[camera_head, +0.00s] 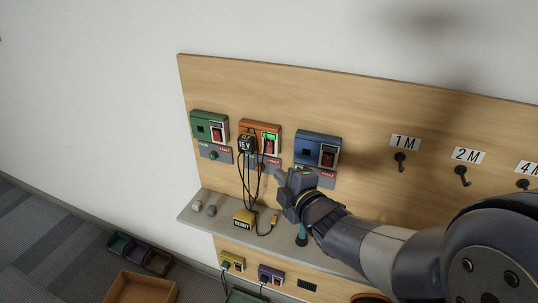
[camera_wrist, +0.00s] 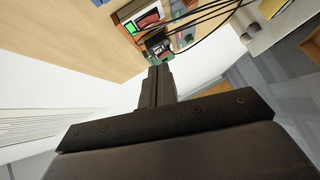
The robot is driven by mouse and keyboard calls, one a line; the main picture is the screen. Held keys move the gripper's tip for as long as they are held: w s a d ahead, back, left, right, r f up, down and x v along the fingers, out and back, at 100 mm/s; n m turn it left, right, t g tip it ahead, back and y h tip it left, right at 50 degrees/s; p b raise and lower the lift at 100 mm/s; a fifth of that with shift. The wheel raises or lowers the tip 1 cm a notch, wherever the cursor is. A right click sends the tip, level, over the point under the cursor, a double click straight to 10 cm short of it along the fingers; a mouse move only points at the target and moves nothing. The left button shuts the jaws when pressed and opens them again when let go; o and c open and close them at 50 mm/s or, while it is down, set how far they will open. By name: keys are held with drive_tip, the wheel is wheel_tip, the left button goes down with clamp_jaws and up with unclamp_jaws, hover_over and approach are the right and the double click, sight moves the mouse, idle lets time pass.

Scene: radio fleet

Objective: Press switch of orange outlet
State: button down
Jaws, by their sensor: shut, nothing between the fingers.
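The orange outlet (camera_head: 247,126) is the middle of three outlet boxes on the wooden board. A black 15 V adapter (camera_head: 246,144) is plugged into its left side. Its red switch (camera_head: 269,148) is on the right, below a lit green indicator. My gripper (camera_head: 281,173) is shut and empty, below and to the right of that switch, apart from it as far as I can see.
A green outlet (camera_head: 207,125) is to the left and a blue outlet (camera_head: 317,147) to the right, close to my gripper. Black cables hang from the adapter to a yellow box (camera_head: 244,222) on the grey shelf (camera_head: 199,221). Hooks (camera_head: 400,160) are on the right.

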drive_tip(key=p, duration=0.2)
approach(265, 150)
drive_tip(key=w+a, duration=0.1)
drive_tip(key=a, duration=0.3)
drive_tip(key=shift+w+d+f+p, duration=0.25)
drive_tip(key=shift+w+p, duration=0.1)
drive_tip(key=shift+w, duration=0.35)
drive_tip(key=shift+w+d+f+p, duration=0.1)
drive_tip(key=shift+w+d+p, duration=0.15)
drive_tip(key=shift+w, duration=0.45)
drive_tip(key=shift+w+d+f+p, duration=0.2)
drive_tip(key=shift+w+p, duration=0.2)
drive_tip(key=shift+w, duration=0.3)
drive_tip(key=shift+w+f+b, duration=0.1)
drive_tip(key=shift+f+b, duration=0.25)
drive_tip(key=shift+b, duration=0.75)
drive_tip(key=shift+r, duration=0.25)
